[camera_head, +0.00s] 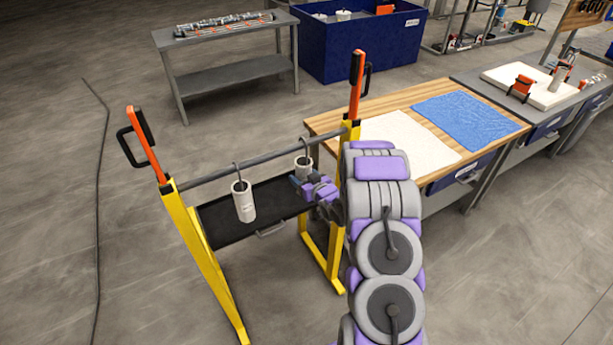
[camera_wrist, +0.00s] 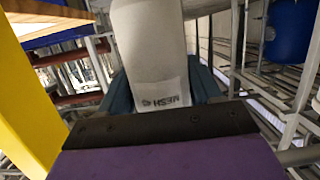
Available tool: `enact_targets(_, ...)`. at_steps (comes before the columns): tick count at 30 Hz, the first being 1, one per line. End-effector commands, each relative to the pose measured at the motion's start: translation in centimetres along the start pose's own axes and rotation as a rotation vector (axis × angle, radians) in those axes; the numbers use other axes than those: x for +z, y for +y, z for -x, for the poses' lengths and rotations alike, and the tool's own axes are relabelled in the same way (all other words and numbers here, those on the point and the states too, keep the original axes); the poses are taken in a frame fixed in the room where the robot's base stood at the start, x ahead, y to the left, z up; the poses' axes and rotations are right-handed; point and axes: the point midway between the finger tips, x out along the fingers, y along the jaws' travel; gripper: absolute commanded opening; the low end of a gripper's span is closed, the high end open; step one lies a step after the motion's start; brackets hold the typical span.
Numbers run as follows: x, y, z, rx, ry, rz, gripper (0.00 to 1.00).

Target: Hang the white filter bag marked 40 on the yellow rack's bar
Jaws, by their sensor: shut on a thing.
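The yellow rack (camera_head: 203,262) stands left of my arm, with a grey bar (camera_head: 265,158) between its two uprights. One white filter bag (camera_head: 244,205) hangs by its hook near the middle of the bar. A second white filter bag (camera_head: 303,166) is at the bar's right end, its hook level with the bar; I cannot tell whether the hook rests on it. My gripper (camera_head: 299,183) is shut on this second bag. In the wrist view the held bag (camera_wrist: 150,45) sits between the teal fingers, printed MESH and a 4, the last digit unclear.
A black tray (camera_head: 222,228) lies below the bar. A wooden-topped table (camera_head: 400,100) with white and blue cloths stands behind the right upright. A grey table (camera_head: 225,75) and a blue bin (camera_head: 340,50) are at the back. The floor left of the rack is clear except for a cable (camera_head: 98,200).

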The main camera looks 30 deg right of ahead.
Motion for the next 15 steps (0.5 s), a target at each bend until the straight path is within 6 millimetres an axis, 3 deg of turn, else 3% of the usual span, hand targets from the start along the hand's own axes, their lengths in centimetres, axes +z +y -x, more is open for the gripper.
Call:
enact_targets(4, 0.12, 0.52, 0.03, 0.000, 0.000, -0.006, 0.42)
enact_targets(5, 0.13, 0.60, 0.03, 0.000, 0.000, -0.007, 0.65)
enact_targets(15, 0.14, 0.60, 0.02, 0.000, 0.000, -0.007, 0.93)
